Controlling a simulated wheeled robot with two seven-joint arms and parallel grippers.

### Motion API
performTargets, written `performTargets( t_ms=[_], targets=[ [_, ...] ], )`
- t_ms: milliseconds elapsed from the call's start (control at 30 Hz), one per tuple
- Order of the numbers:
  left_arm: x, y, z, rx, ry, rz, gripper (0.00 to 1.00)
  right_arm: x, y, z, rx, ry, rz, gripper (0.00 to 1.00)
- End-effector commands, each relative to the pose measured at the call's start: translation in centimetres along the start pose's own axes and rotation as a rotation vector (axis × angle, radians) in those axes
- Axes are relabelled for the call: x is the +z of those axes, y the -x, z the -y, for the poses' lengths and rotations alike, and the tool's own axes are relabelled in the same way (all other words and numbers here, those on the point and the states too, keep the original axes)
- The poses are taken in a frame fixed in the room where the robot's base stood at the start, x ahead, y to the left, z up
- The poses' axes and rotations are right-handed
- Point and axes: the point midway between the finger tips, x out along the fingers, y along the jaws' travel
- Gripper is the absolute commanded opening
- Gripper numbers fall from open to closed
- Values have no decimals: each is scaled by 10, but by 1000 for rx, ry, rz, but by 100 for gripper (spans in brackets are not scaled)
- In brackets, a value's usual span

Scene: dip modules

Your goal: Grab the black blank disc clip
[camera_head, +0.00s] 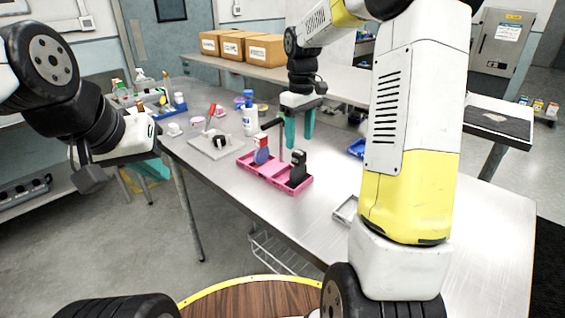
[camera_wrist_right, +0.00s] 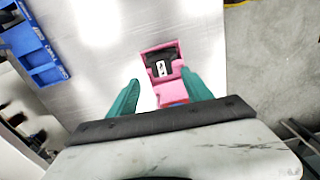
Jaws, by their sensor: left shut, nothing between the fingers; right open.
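The black disc clip (camera_head: 298,167) stands upright in the right part of a pink tray (camera_head: 270,179) on the metal table. In the right wrist view the black clip (camera_wrist_right: 161,68), with a white patch, sits at the far end of the pink tray (camera_wrist_right: 166,91). My right gripper (camera_head: 299,138) is open and empty, with teal fingers pointing down above and behind the tray; its fingers also show in the right wrist view (camera_wrist_right: 160,95), on either side of the tray's near part. My left gripper (camera_head: 154,170) is shut and empty, off the table's left edge.
A blue disc with a red and white piece (camera_head: 262,152) stands in the tray's left part. A white bottle (camera_head: 249,117) and a grey plate with a red-handled tool (camera_head: 214,143) stand further left. A blue bin (camera_head: 356,148) lies to the right. Cardboard boxes (camera_head: 232,45) line the back.

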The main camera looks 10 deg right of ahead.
Motion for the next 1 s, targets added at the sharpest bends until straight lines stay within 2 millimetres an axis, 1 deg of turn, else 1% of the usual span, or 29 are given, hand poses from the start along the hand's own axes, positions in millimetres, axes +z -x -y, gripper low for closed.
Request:
performTargets(
  t_ms=[400, 500, 733, 867, 900, 967, 1000],
  targets=[
    [0, 0, 0, 0, 0, 0, 0, 4, -56, 5, -1, 2, 0, 58],
    [0, 0, 0, 0, 0, 0, 0, 5, -62, 4, -1, 2, 0, 58],
    [0, 0, 0, 0, 0, 0, 0, 4, -63, 4, 0, 2, -1, 58],
    [0, 0, 0, 0, 0, 0, 0, 4, -63, 4, 0, 2, -1, 33],
    [0, 0, 0, 0, 0, 0, 0, 4, -63, 4, 0, 2, -1, 25],
    [0, 0, 0, 0, 0, 0, 0, 4, -63, 4, 0, 2, -1, 13],
    [0, 0, 0, 0, 0, 0, 0, 4, -63, 4, 0, 2, -1, 5]
  ],
)
